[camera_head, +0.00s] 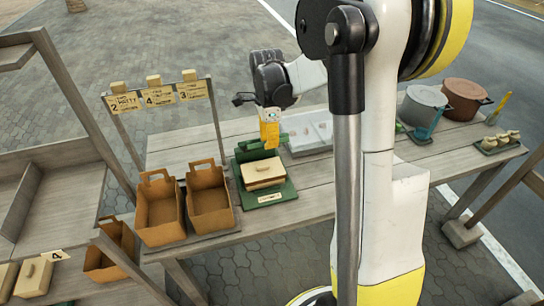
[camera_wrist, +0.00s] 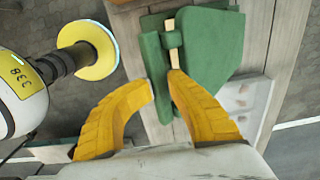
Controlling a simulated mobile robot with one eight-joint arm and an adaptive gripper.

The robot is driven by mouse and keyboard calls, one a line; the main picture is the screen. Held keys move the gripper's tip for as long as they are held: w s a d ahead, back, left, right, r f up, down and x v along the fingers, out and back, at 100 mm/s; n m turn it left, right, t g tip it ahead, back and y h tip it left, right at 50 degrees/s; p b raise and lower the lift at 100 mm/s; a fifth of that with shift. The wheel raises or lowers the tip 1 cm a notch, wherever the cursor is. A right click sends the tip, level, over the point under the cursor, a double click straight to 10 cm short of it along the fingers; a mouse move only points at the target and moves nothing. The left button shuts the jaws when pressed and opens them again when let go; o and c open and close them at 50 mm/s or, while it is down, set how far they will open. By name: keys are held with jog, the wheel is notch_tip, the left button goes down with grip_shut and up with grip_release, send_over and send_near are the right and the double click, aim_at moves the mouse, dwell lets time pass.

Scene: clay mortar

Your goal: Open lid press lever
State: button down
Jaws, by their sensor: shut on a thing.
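A thin tan stick (camera_wrist: 173,52) lies close to the right finger. A wide green plate (camera_wrist: 212,42) is beyond it. The exact contact is partly hidden by the fingers.
Two brown bins (camera_head: 160,212) stand left of the press, with a sign rack (camera_head: 157,95) behind them. A pale tray (camera_head: 308,135) lies right of the press. Pots (camera_head: 424,103) stand at the table's right end. My arm hides part of the table.

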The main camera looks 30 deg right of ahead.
jog(key=w+d+r+p, duration=0.2)
jog(key=w+r+p, duration=0.1)
jog(key=w+r, duration=0.2)
jog(key=shift+w+r, duration=0.4)
jog(key=shift+w, duration=0.65)
jog(key=c, duration=2)
grip_release()
jog(key=shift+w+f, duration=0.1)
jog(key=shift+f, duration=0.1)
jog(key=o, duration=0.7)
jog(key=shift+f, duration=0.1)
notch_tip(320, 180, up, 12)
